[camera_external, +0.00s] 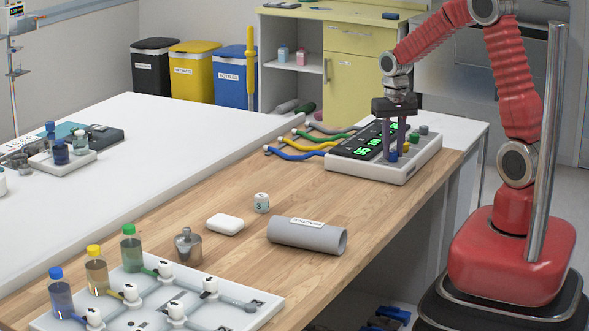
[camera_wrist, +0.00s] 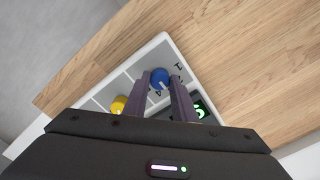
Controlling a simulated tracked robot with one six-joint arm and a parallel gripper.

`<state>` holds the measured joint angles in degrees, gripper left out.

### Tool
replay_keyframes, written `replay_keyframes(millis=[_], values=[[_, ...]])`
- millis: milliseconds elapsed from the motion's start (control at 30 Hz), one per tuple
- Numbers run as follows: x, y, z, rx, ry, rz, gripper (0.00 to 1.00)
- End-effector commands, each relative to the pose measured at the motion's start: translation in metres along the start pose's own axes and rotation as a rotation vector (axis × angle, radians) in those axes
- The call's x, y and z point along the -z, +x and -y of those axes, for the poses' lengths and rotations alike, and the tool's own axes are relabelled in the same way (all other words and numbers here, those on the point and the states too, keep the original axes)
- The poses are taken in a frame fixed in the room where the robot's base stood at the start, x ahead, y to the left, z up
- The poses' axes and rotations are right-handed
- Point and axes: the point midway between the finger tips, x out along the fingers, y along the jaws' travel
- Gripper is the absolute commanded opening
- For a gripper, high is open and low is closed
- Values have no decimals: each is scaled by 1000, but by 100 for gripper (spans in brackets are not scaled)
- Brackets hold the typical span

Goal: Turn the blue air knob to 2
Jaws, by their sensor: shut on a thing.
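The blue air knob (camera_wrist: 159,78) sits on the white control panel (camera_wrist: 116,80), between the two fingers of my gripper (camera_wrist: 160,79). The fingers are shut on it from both sides. A pale pointer mark shows on the knob's top in the wrist view. In the external view the blue knob (camera_external: 393,156) is at the near end of the panel (camera_external: 370,172), under my gripper (camera_external: 396,152), which points down. Green digits (camera_external: 361,151) glow on the panel's dark displays; I cannot read the number for the blue knob for certain.
A yellow knob (camera_wrist: 119,104) is beside the blue one; green and grey knobs (camera_external: 423,130) stand further along. Blue, yellow and green hoses (camera_external: 300,154) leave the panel's back.

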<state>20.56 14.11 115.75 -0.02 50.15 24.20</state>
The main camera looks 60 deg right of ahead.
Motion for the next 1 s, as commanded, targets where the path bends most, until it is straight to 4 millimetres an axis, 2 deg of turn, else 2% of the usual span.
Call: replay_keyframes(millis=[367, 1000], values=[[0, 0, 0, 1, -120, 0, 2], [0, -1, 0, 1, -588, -1, 2]])
